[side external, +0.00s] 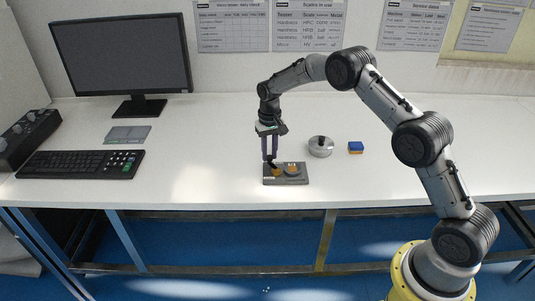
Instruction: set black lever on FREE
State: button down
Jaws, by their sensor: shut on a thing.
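A small grey panel (300,181) lies flat on the white table near its front edge. Two round yellowish parts sit on it, a left one (277,171) and a right one (292,169). My gripper (270,162) points straight down over the left one, with its fingertips at the panel. It is shut on a small dark part there, which looks like the black lever (272,166). The fingers hide most of the lever. The FREE marking and the lever's exact setting are too small to read.
A round metal piece (320,146) and a blue-and-yellow block (355,147) stand right of the panel. A monitor (122,58), keyboard (80,164), grey card (128,135) and dark control box (28,136) are at the left. The table between keyboard and panel is clear.

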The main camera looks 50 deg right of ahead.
aim_at(271, 156)
jog(key=shift+d+r+m, duration=0.1)
jog(key=shift+d+m, duration=0.2)
jog(key=shift+m, duration=0.4)
jog(key=c, duration=0.7)
grip_release()
notch_tip(271, 156, up, 14)
jog(key=shift+f, duration=0.1)
